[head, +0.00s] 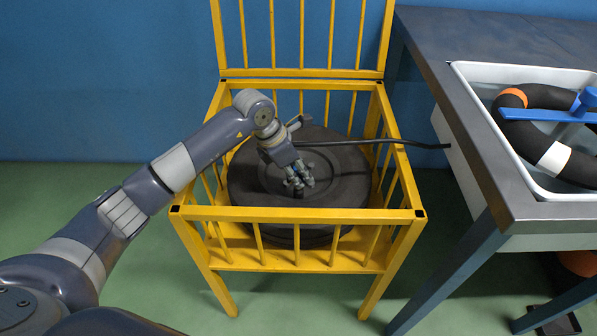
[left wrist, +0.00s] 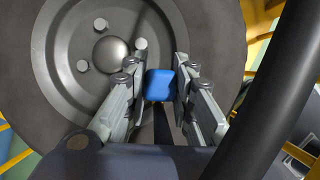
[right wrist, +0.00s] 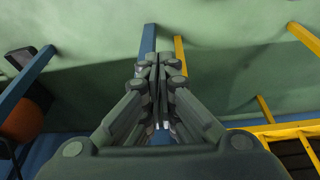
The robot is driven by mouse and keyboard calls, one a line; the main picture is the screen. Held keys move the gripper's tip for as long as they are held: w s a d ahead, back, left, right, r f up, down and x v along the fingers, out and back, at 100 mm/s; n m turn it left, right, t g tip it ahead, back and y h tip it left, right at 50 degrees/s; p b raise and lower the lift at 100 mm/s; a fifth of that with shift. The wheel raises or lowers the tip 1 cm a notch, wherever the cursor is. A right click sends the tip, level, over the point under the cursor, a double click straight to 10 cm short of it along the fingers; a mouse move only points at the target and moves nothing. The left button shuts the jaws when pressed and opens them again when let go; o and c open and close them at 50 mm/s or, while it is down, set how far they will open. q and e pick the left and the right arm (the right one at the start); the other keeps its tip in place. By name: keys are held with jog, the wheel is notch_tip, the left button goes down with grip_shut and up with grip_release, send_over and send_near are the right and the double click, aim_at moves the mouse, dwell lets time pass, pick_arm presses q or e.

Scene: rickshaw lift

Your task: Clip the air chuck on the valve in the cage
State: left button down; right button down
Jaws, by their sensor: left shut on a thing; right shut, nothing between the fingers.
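A yellow barred cage (head: 300,215) holds a dark wheel with a black tyre (head: 345,187) lying flat. My left gripper (head: 300,181) is inside the cage, over the wheel. In the left wrist view its fingers (left wrist: 160,82) are shut on a blue piece, which looks like the air chuck (left wrist: 160,86), beside the hub and bolts (left wrist: 110,52). I cannot make out the valve. My right gripper (right wrist: 160,75) is shut and empty, seen only in its own wrist view, above the green floor.
The cage's barred lid (head: 300,73) stands open behind it. A grey table (head: 430,45) with a white basin (head: 475,85) stands close on the right. The basin holds a black tube with orange and white bands (head: 510,130) and a blue bar (head: 545,116). Floor to the left is clear.

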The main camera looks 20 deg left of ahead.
jog(key=shift+f, duration=0.15)
dwell(0.3)
pick_arm(q)
jog(key=shift+r, duration=0.25)
jog(key=shift+r+p, duration=0.5)
jog(key=shift+p, duration=0.05)
jog(key=shift+r, duration=0.3)
jog(key=shift+r+p, duration=0.25)
jog(key=shift+p, duration=0.1)
pick_arm(e)
notch_tip(320, 180, down, 7)
jog(key=shift+w+a, duration=0.15)
pick_arm(q)
jog(key=shift+f, duration=0.1)
pick_arm(e)
jog(key=shift+r, duration=0.3)
dwell(0.5)
pick_arm(q)
jog(key=shift+f, duration=0.1)
pick_arm(e)
jog(key=shift+r, duration=0.45)
jog(key=shift+f, duration=0.1)
dwell(0.3)
